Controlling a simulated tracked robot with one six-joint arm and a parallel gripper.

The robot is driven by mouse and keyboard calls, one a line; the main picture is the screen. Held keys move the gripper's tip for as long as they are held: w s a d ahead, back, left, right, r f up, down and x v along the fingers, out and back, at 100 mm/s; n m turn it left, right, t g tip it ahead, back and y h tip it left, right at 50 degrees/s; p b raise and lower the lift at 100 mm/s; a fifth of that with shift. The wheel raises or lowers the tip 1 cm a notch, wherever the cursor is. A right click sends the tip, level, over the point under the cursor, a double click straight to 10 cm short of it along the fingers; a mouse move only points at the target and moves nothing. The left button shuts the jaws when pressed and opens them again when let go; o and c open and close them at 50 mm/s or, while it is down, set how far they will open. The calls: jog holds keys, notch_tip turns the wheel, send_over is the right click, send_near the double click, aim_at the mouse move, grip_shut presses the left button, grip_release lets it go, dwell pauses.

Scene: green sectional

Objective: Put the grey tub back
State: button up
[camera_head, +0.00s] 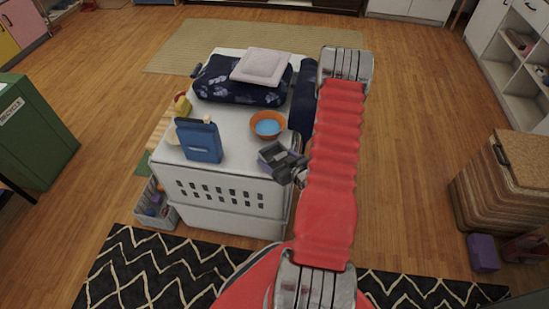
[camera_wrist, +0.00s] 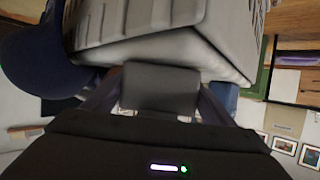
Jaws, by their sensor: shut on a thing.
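My gripper (camera_head: 284,163) is shut on a small dark grey tub (camera_wrist: 160,88), at the front right edge of the white crate top. In the wrist view the tub fills the gap between the fingers, its near side facing the camera. In the head view the tub is small and partly hidden by the gripper, so I cannot tell whether it touches the top. The white crate (camera_head: 226,170) has rows of slots in its front. An orange bowl (camera_head: 282,132) with a blue inside stands just behind the gripper.
A blue container (camera_head: 200,142) stands front left on the crate, beside a yellow item (camera_head: 182,106). A navy paw-print cushion (camera_head: 240,88) with a pale pad (camera_head: 262,66) lies at the back. A toy basket (camera_head: 158,208) is on the floor at left. Bare top lies left of the bowl.

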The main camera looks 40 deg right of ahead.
jog(key=shift+f, duration=0.1)
jog(key=o, duration=1.1)
jog(key=v, duration=1.2)
jog(key=shift+a, duration=0.1)
dwell(0.3)
